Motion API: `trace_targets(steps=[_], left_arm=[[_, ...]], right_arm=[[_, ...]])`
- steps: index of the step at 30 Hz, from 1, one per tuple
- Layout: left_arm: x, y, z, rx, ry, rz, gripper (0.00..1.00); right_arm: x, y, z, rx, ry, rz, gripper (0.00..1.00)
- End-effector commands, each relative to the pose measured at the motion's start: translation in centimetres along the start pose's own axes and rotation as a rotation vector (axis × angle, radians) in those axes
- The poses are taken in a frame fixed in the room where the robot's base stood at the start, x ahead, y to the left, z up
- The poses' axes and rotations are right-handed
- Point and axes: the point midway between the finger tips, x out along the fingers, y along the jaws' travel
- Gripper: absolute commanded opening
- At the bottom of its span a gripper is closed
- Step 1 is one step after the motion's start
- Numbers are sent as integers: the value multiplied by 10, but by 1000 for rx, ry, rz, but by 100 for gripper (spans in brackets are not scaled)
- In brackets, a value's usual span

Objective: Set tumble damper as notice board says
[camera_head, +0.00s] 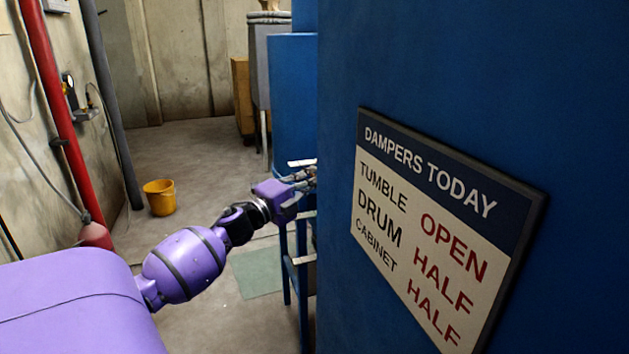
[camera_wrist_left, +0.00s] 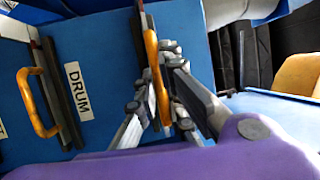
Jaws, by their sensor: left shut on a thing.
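The notice board (camera_head: 440,225) on the blue panel reads "DAMPERS TODAY": TUMBLE OPEN, DRUM HALF, CABINET HALF. My left gripper (camera_head: 308,179) reaches around the panel's left edge in the head view, its fingertips partly hidden there. In the left wrist view my left gripper (camera_wrist_left: 158,98) is shut on an orange-yellow handle (camera_wrist_left: 152,48). A DRUM label (camera_wrist_left: 78,91) is on the blue face left of this handle. No label for the held handle is readable; the fingers cover part of that area. My right gripper is not in view.
Another yellow handle (camera_wrist_left: 36,103) stands beside a dark slot left of the DRUM label. The large blue panel (camera_head: 480,80) fills the right of the head view. A yellow bucket (camera_head: 160,197) stands on the floor near a red pipe (camera_head: 57,110). The middle floor is mostly clear.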

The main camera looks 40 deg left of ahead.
Motion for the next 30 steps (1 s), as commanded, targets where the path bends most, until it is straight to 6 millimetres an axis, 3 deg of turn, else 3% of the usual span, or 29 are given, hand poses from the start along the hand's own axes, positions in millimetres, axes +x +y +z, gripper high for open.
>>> trace_targets(steps=[4,12,21,22,26,30], left_arm=[[-7,-2,3,-6,-2,0,0],[-47,-11,19,-7,-2,-1,0],[-50,-8,21,-8,-2,2,0],[-50,-8,21,-8,-3,2,9],[-50,-9,21,-6,-2,2,26],[-50,-9,21,-5,-1,1,27]], right_arm=[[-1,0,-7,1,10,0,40],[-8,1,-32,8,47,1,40],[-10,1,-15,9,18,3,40],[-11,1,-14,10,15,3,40],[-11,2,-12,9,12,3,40],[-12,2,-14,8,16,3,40]])
